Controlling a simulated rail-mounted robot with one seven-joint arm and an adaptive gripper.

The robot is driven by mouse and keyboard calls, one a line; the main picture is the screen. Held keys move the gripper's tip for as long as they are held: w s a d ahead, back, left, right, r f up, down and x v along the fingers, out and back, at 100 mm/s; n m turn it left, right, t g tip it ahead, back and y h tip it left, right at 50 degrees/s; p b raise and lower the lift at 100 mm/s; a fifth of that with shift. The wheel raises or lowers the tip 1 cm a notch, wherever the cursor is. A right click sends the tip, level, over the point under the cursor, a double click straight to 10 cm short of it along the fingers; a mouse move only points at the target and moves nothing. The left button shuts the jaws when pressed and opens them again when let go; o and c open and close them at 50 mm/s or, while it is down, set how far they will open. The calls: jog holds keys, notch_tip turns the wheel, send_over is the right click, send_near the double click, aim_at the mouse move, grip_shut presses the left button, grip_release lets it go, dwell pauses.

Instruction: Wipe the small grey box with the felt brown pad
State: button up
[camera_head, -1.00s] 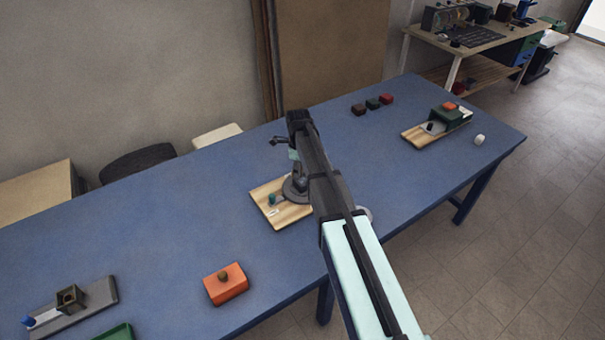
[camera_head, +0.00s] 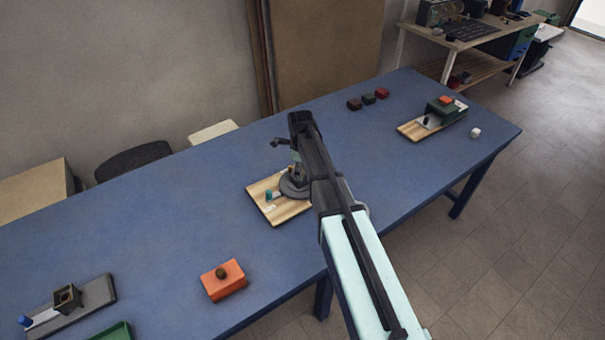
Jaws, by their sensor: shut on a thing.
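My gripper (camera_head: 294,168) points down over a wooden board (camera_head: 285,213) in the middle of the blue table. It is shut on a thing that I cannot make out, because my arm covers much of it. A round dark grey part (camera_head: 291,190) shows at the board, under my gripper. A small teal piece (camera_head: 268,195) is at the board's left side. I cannot pick out the felt brown pad or the small grey box with certainty. A small brownish open box (camera_head: 67,297) stands on a grey base (camera_head: 96,291) at lower left.
An orange block with a dark knob (camera_head: 224,281) lies front left. Several small blocks (camera_head: 368,98) sit at the back. A green block (camera_head: 441,111) on a board and a white piece (camera_head: 475,133) are at right. A green tray (camera_head: 118,331) is at lower left.

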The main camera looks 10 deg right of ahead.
jog(key=w, duration=0.1)
jog(key=w+a, duration=0.1)
jog(key=w, duration=0.2)
jog(key=shift+a, duration=0.25)
jog(key=s, duration=0.2)
jog(key=s+d, duration=0.1)
jog(key=s, duration=0.1)
jog(key=s+d, duration=0.1)
jog(key=s, duration=0.1)
jog(key=shift+s+d, duration=0.15)
jog(key=shift+d, duration=0.05)
notch_tip(320, 180, up, 8)
jog(key=p, duration=0.4)
dwell(0.4)
